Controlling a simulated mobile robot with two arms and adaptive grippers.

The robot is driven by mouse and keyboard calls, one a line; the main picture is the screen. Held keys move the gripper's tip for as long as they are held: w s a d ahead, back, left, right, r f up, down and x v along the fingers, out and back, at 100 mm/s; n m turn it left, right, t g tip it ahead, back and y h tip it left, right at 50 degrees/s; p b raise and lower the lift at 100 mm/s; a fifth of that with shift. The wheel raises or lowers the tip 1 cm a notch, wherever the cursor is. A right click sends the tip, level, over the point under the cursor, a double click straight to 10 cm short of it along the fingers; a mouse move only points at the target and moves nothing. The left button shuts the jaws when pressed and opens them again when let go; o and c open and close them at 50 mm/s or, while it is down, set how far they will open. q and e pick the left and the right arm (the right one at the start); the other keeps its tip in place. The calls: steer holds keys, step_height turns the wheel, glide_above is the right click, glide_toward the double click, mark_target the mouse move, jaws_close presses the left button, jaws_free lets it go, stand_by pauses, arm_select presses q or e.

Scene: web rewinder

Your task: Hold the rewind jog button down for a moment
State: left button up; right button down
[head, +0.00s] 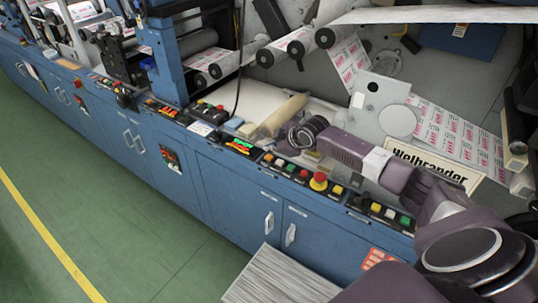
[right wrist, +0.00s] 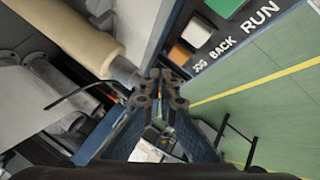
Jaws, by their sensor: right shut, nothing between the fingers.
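The control panel on the blue machine's front edge has an orange jog button (head: 268,157), with a white back button (head: 279,162) and a green run button (head: 290,167) to its right. In the right wrist view the orange button (right wrist: 180,53) sits beside the label JOG, near the white (right wrist: 197,32) and green (right wrist: 225,6) buttons. My right gripper (head: 284,149) is shut and empty, just above the panel. Its fingertips (right wrist: 166,88) appear close to the orange button; I cannot tell whether they touch. My left gripper is not in view.
A red mushroom button on a yellow base (head: 319,181) sits farther right along the panel row. A tan roll (head: 284,115) lies behind the gripper. Printed web and rollers (head: 300,45) are above. Green floor (head: 130,230) lies open in front.

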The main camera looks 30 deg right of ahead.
mark_target(270, 158)
step_height(270, 158, up, 4)
steer(key=p, duration=0.2)
steer(key=shift+p, duration=0.4)
steer(key=shift+s+f, duration=0.1)
steer(key=shift+f, duration=0.05)
